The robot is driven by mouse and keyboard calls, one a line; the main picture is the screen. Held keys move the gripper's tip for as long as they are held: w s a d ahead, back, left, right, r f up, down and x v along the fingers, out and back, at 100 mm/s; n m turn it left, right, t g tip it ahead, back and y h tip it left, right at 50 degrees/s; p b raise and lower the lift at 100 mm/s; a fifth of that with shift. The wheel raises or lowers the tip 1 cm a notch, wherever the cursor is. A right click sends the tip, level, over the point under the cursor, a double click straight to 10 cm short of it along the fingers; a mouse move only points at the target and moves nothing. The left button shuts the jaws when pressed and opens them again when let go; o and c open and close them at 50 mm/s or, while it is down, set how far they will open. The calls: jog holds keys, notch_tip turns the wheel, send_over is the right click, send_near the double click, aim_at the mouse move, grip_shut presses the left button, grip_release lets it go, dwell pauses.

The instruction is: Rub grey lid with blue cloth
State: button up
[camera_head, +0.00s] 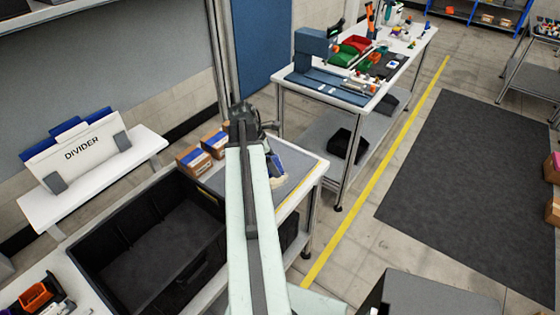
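My arm reaches forward over the near table, and its wrist (243,122) is above the far part of that table. My gripper (275,172) is small and mostly hidden by the arm; I cannot tell whether it is open or shut. A blue and white thing (293,161) shows just right of the arm there, possibly the blue cloth; whether it is held is unclear. Below it is a flat grey surface (236,179) on the table, which may be the grey lid. A small cream-coloured thing (279,183) lies by the gripper.
A large black open crate (125,268) stands left of my arm, with two brown boxes (194,160) beyond it. A white divider holder (80,150) stands on a bench at the left. A second table (350,150) behind carries bins and tools.

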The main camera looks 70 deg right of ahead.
jog(key=m, duration=0.1)
send_over(288, 182)
jog(key=f+b, duration=0.4)
jog(key=w+f+b, duration=0.1)
jog(key=f+b, duration=0.1)
jog(key=shift+a, duration=0.25)
jog(key=shift+f+b, duration=1.05)
dwell(0.4)
jog(key=shift+w+r, duration=0.1)
jog(key=shift+w+d, duration=0.3)
jog(key=shift+w, duration=0.55)
jog(key=shift+w+d, duration=0.25)
jog(key=shift+w, duration=0.6)
jog(key=shift+w+d, duration=0.25)
jog(key=shift+w, duration=0.85)
jog(key=shift+w+d, duration=0.25)
jog(key=shift+w, duration=0.8)
